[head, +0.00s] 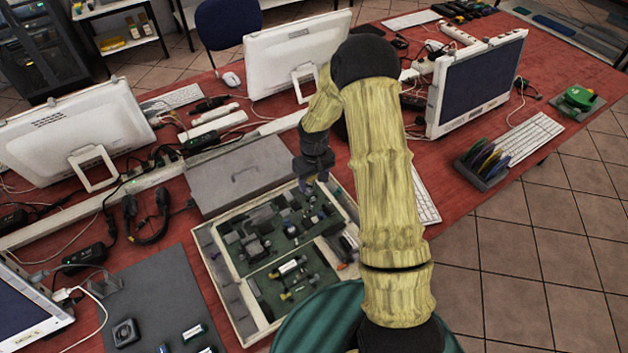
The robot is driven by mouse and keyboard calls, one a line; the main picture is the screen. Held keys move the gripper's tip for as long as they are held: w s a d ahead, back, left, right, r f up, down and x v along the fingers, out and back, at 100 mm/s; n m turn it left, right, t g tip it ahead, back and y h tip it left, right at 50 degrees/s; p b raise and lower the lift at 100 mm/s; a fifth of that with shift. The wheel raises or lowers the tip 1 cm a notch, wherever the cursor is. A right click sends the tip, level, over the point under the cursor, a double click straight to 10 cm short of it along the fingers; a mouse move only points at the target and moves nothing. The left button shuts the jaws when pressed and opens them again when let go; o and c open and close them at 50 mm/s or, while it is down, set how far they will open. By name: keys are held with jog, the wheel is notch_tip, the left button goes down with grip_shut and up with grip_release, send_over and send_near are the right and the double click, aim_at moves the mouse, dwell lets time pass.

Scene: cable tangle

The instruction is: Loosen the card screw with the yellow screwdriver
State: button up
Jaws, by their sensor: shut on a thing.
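My gripper (318,178) is over the upper right part of an open shallow case (214,262), its fingers pointing down. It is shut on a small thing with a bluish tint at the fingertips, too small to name. The case holds a green board (276,247) with several dark blocks and small cylinders. I cannot make out the card screw among these parts. No yellow screwdriver can be told apart in this view. My arm hides the area right of the case.
A grey lidded box (240,176) stands behind the case. A dark mat (150,298) with small parts lies to the left, near a headset (147,217). White monitors (75,133) and cables crowd the red table. A green chair back (318,318) is in front.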

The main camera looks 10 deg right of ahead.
jog(key=shift+r+p, duration=0.8)
jog(key=shift+r, duration=0.45)
